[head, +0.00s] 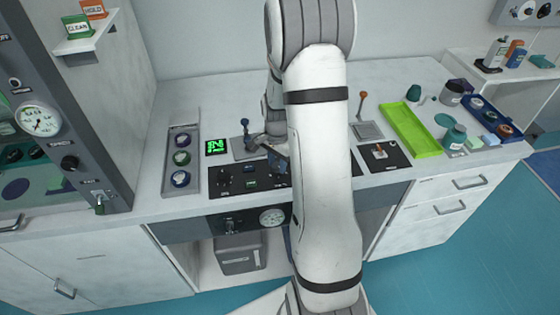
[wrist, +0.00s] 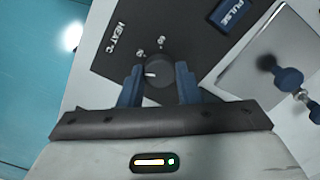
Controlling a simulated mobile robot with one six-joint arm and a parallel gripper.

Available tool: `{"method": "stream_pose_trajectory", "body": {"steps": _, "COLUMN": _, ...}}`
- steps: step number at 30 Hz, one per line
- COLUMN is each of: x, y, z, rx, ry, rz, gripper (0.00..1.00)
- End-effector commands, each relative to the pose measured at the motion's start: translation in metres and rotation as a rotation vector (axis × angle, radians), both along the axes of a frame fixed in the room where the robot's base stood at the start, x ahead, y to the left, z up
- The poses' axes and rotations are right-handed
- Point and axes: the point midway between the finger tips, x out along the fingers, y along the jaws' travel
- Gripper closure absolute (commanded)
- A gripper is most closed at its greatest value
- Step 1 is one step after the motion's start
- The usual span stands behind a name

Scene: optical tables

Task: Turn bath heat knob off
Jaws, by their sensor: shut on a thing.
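The heat knob (wrist: 158,70) is a round dark knob on a black panel (wrist: 105,60), beside the print "HEAT °C" and small scale numbers. Its pale pointer mark points left in the wrist view. My gripper (wrist: 160,67) has its two blue fingers on either side of the knob, shut on it. In the head view my white arm reaches down over the counter, and part of my gripper (head: 277,160) shows at the black panel (head: 238,190). The knob itself is hidden there behind my gripper and arm.
A blue "PULSE" button (wrist: 232,14) and a grey plate (wrist: 265,65) with a blue-knobbed lever (wrist: 288,80) lie close by. A green display (head: 217,147) and a grey rack (head: 181,160) stand left. A lime tray (head: 411,130) and bottles are at right.

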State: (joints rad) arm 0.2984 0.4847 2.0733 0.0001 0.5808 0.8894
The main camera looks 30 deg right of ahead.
Motion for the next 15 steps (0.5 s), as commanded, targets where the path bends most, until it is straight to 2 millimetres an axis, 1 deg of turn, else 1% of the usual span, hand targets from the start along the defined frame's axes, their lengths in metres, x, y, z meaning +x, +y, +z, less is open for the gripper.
{"method": "stream_pose_trajectory", "body": {"steps": 1, "x": -0.0050, "y": 0.0025, "z": -0.0031, "rx": 0.005, "ry": 0.016, "rz": 0.000, "gripper": 0.92}}
{"method": "stream_pose_trajectory", "body": {"steps": 4, "x": -0.0051, "y": 0.0024, "z": -0.0031, "rx": 0.005, "ry": 0.016, "rz": 0.000, "gripper": 0.92}}
{"method": "stream_pose_trajectory", "body": {"steps": 5, "x": -0.0051, "y": 0.0024, "z": -0.0032, "rx": 0.005, "ry": 0.016, "rz": 0.000, "gripper": 0.69}}
{"method": "stream_pose_trajectory", "body": {"steps": 12, "x": -0.0031, "y": 0.0010, "z": -0.0020, "rx": 0.004, "ry": 0.009, "rz": -0.001, "gripper": 0.49}}
{"method": "stream_pose_trajectory", "body": {"steps": 13, "x": -0.0028, "y": 0.0009, "z": -0.0018, "rx": 0.003, "ry": 0.009, "rz": -0.001, "gripper": 0.48}}
{"method": "stream_pose_trajectory", "body": {"steps": 15, "x": -0.0025, "y": 0.0005, "z": -0.0015, "rx": 0.002, "ry": 0.007, "rz": -0.001, "gripper": 0.48}}
